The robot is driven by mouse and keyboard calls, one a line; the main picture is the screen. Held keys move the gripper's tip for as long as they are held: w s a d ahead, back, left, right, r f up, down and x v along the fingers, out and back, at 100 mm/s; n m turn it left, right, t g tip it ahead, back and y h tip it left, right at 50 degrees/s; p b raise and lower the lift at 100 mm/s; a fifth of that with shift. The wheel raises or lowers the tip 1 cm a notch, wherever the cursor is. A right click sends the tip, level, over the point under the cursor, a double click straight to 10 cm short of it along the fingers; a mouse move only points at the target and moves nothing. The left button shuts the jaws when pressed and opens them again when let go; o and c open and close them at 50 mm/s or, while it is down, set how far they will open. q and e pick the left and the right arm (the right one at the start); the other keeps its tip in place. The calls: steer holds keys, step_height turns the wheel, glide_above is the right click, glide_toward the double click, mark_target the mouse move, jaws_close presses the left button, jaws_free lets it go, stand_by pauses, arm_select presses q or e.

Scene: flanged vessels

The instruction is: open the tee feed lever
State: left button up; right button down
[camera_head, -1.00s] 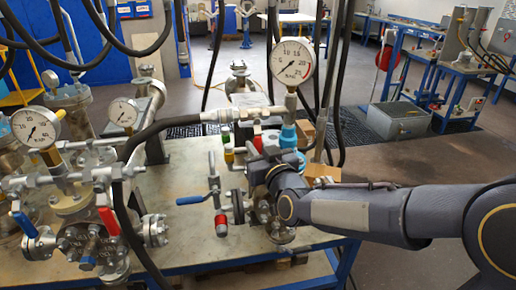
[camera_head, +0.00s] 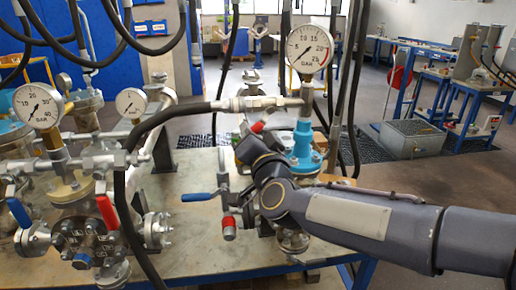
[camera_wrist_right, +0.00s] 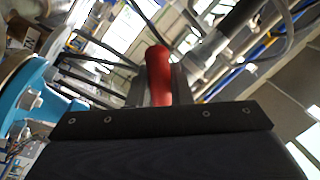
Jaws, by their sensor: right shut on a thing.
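The red-handled lever (camera_head: 258,127) shows just above my right gripper (camera_head: 250,138) in the head view, below the pipe and hose line that runs to the right-hand gauge. In the right wrist view the red handle (camera_wrist_right: 158,75) stands between the dark fingers of the right gripper (camera_wrist_right: 158,95), which is shut on it. The lever's pivot and valve body are hidden behind my wrist. A blue tee-like vessel neck (camera_head: 304,140) stands just right of the gripper, under the round gauge (camera_head: 309,48). My left gripper is not in view.
A blue lever (camera_head: 198,197) and a red-tipped valve part (camera_head: 229,228) lie left of my wrist. A black hose (camera_head: 135,150) loops across the bench (camera_head: 195,240). Flanged vessels with gauges (camera_head: 38,106) and a red lever (camera_head: 106,212) crowd the left.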

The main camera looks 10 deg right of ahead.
mark_target(239, 104)
steer(key=m, duration=0.1)
steer(key=a+r+m+b, duration=0.1)
steer(key=m, duration=0.1)
steer(key=r+m+h+b, duration=0.1)
steer(key=m, duration=0.1)
steer(key=shift+a, duration=0.3)
steer(key=m, duration=0.1)
steer(key=r+m, duration=0.1)
steer(key=m+h+b, duration=0.1)
steer(key=m, duration=0.1)
steer(key=shift+a+r+t, duration=0.25)
steer(key=shift+r+t, duration=0.15)
steer(key=shift+r+m+h+b, duration=0.3)
steer(key=shift+r+m, duration=0.25)
steer(key=shift+m, duration=0.55)
steer(key=shift+r, duration=0.1)
steer(key=c, duration=1.4)
jaws_free()
steer(key=shift+o, duration=0.2)
steer(key=s+f+b, duration=0.1)
steer(key=s, duration=0.6)
steer(key=shift+s+f, duration=0.3)
steer(key=shift+s, duration=0.05)
